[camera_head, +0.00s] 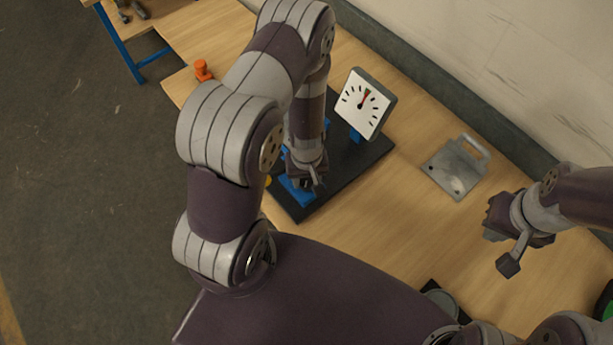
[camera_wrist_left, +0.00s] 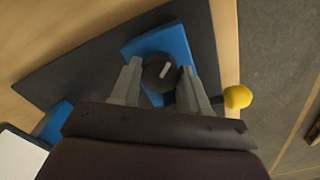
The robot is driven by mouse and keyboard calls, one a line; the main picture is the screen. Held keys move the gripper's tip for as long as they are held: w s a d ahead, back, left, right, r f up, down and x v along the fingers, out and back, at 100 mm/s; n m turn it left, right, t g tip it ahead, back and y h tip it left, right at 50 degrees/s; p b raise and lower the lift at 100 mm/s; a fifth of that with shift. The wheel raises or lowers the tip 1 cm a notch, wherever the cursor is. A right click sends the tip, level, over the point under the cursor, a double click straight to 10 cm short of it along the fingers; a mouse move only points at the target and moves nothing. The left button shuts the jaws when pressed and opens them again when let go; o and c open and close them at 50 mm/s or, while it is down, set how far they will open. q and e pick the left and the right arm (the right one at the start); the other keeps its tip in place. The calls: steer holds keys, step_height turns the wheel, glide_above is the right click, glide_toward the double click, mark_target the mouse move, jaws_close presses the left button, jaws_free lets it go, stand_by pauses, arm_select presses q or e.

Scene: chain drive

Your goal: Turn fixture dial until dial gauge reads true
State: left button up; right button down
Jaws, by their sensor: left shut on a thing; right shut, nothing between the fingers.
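The dial gauge (camera_head: 362,108) has a white square face with black ticks. Its red and dark needle points up and slightly right. It stands on a black base plate (camera_head: 378,150), which also shows in the left wrist view (camera_wrist_left: 90,62). The fixture dial (camera_wrist_left: 158,73) is a round black knob with a white mark, in front of a blue block (camera_wrist_left: 178,42). My left gripper (camera_wrist_left: 160,84) is shut on the dial, one finger on each side. In the head view my left gripper (camera_head: 308,184) hides the dial. My right gripper (camera_head: 507,240) is shut and empty, above the table at right.
A yellow ball knob (camera_wrist_left: 238,96) sticks out beside the blue block. A grey metal plate with a handle (camera_head: 455,168) lies right of the base. A small orange piece (camera_head: 203,70) stands at the table's far left. The wooden table (camera_head: 400,225) is clear between base and right gripper.

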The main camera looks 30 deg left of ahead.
mark_target(307, 181)
stand_by(0.3)
arm_select(q)
steer(key=o, duration=0.8)
step_height(307, 181, up, 13)
steer(key=p, duration=0.7)
steer(key=shift+f, duration=0.15)
steer(key=shift+s+d, duration=0.1)
